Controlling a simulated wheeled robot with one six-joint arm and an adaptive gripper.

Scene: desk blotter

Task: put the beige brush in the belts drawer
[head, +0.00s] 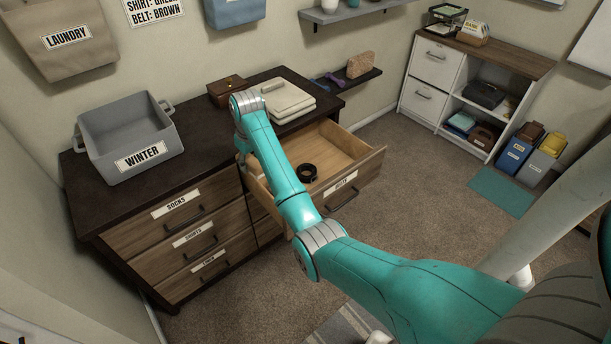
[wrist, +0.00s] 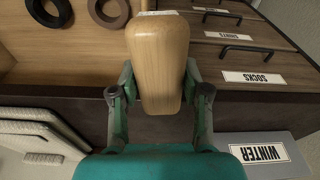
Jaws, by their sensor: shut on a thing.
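The beige brush (wrist: 158,60) fills the middle of the wrist view, a pale wooden block with rounded edges and a thin whitish strip at its far end. My gripper (wrist: 160,82) is shut on it, one finger on each side. The open belts drawer (head: 368,168) is pulled out of the dark dresser, its label partly readable. It also shows in the wrist view (wrist: 85,62), to the left of the brush. In the head view my arm reaches over the drawer's left side and mostly hides the gripper and brush.
A black coiled belt (head: 306,172) lies in the drawer; the wrist view also shows a brown coil (wrist: 108,10). The drawer's right part is bare. A grey WINTER bin (head: 105,115), wooden box (head: 228,90) and cream folded stack (head: 287,100) stand on the dresser top.

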